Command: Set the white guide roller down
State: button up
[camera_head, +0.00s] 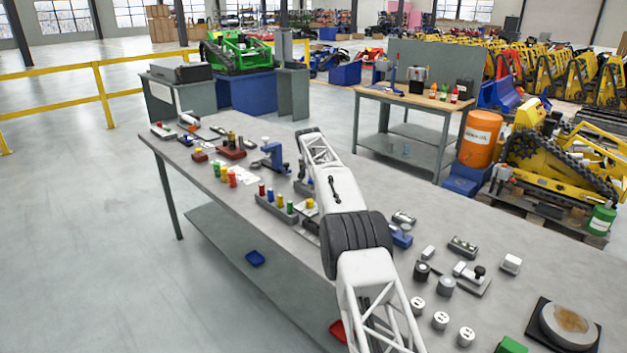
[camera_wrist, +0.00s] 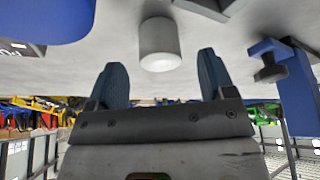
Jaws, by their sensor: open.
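The white guide roller (camera_wrist: 160,45) is a short, smooth cylinder in the wrist view. It appears to stand on the grey bench top (camera_wrist: 118,45), which fills the upper part of that upside-down picture. My gripper (camera_wrist: 160,76) is open, with one dark blue finger to each side of the roller's line. Clear gaps show between the roller and both fingers, and nothing is held. The roller lies just ahead of the fingertips. In the head view my white arm reaches over the bench, and I cannot make out the gripper or this roller there.
A blue clamp-like fixture (camera_wrist: 290,85) stands close on the right in the wrist view, and a blue block (camera_wrist: 55,20) on the left. In the head view, a blue vise (camera_head: 272,157), a rack of coloured pegs (camera_head: 276,204) and several white-topped cylinders (camera_head: 441,320) crowd the bench.

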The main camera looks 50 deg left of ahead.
jog(key=shift+x, duration=1.3)
jog(key=c, duration=1.2)
jog(key=shift+r, duration=0.1)
jog(key=shift+r, duration=1.75)
jog(key=shift+d, duration=0.15)
